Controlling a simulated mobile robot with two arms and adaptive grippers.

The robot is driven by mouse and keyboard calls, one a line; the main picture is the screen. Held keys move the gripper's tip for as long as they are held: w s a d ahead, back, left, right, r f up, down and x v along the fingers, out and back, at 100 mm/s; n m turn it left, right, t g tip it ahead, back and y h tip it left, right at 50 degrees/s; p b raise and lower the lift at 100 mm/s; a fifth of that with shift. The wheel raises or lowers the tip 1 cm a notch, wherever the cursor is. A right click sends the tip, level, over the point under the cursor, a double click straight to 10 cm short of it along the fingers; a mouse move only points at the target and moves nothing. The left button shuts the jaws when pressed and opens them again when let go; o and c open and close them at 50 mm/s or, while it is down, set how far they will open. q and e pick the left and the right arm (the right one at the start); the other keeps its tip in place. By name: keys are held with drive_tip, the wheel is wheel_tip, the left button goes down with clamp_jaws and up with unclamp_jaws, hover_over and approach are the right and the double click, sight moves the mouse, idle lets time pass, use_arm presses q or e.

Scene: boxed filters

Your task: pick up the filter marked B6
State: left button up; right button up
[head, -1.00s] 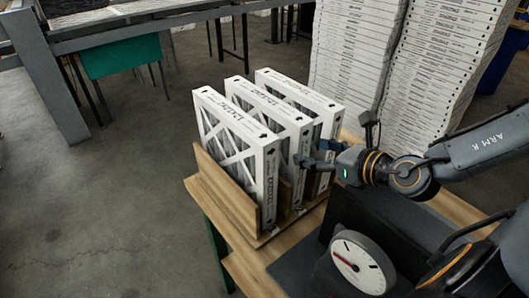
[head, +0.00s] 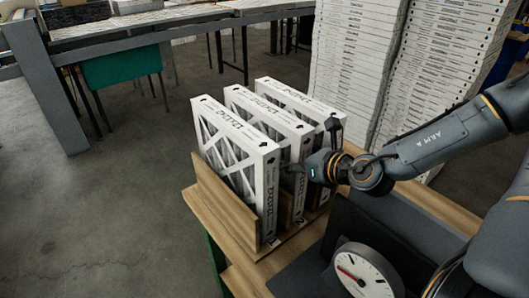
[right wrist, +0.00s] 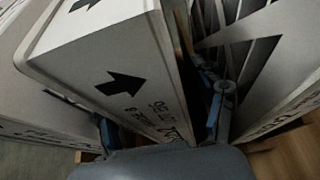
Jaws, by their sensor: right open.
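Three white-framed boxed filters stand upright side by side in a wooden rack (head: 222,203): the front filter (head: 266,195), the middle filter (head: 298,140) and the back filter (head: 290,92). Black print and arrows show on their edges, but I cannot read a B6 mark on any. My right gripper (head: 311,146) is at the right end of the middle filter, jaws open. In the right wrist view its fingers (right wrist: 155,98) lie on either side of one filter's edge (right wrist: 110,60), with a neighbouring filter (right wrist: 265,60) to the right. My left gripper is not in view.
The rack stands on a wooden-topped table (head: 440,207). A round white dial (head: 365,272) is at the front right of the rack. Tall stacks of white boxes (head: 355,65) stand behind. A grey-framed bench (head: 45,85) is at back left, with open floor (head: 100,215) before it.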

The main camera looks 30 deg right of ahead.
drive_tip(key=shift+w+a+f, duration=0.15)
drive_tip(key=shift+w+f, duration=0.1)
drive_tip(key=shift+w, duration=0.35)
drive_tip(key=c, duration=1.3)
drive_tip(key=shift+r, duration=0.15)
drive_tip(key=shift+c, duration=0.2)
